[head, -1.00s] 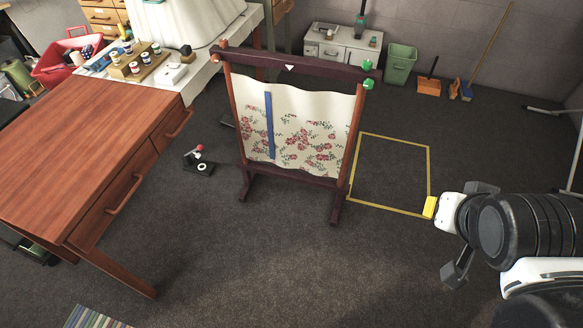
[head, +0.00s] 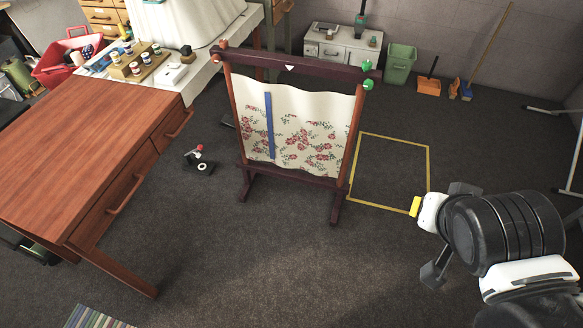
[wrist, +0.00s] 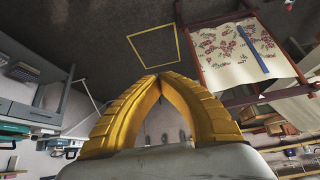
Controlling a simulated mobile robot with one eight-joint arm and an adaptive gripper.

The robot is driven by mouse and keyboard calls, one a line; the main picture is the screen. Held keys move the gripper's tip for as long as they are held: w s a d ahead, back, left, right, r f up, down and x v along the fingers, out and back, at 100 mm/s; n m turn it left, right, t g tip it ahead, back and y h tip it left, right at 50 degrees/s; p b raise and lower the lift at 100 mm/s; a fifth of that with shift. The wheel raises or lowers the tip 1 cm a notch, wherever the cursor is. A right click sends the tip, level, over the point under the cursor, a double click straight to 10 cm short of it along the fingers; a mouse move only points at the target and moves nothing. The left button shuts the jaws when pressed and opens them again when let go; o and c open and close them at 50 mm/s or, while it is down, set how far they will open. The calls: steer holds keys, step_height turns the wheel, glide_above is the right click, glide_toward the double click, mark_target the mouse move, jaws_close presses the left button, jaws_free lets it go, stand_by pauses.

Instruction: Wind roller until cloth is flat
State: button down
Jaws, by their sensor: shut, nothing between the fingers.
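The cloth (head: 317,118), cream with red and green flowers, hangs in a dark wooden frame standing on the floor; its top edge looks wavy. A blue strip (head: 269,125) runs down its left part. The top roller bar (head: 297,66) carries a white triangle mark. Green knobs (head: 368,84) sit at its right end. The cloth also shows in the wrist view (wrist: 233,50), at upper right. My gripper (head: 415,206) is right of the frame and apart from it, low in the head view. Its yellow fingers (wrist: 162,77) meet at the tips, shut and empty.
A yellow outlined square (head: 429,166) lies on the floor between the frame and my gripper. A wooden desk (head: 85,130) stands at left, and a small device with a red knob (head: 199,160) is on the floor. A green bin (head: 399,64) is at the back wall.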

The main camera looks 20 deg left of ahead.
steer(key=shift+m+h, duration=0.3)
steer(key=shift+m, duration=0.1)
steer(key=shift+s+a, duration=0.25)
steer(key=shift+a, duration=0.45)
steer(key=shift+s+a, duration=0.2)
steer(key=shift+a, duration=0.55)
steer(key=shift+s+a, duration=0.25)
steer(key=shift+a, duration=0.45)
steer(key=c, duration=2.2)
jaws_free()
steer(key=o, duration=0.9)
steer(key=shift+o, duration=0.2)
step_height(320, 180, up, 6)
steer(key=p, duration=0.6)
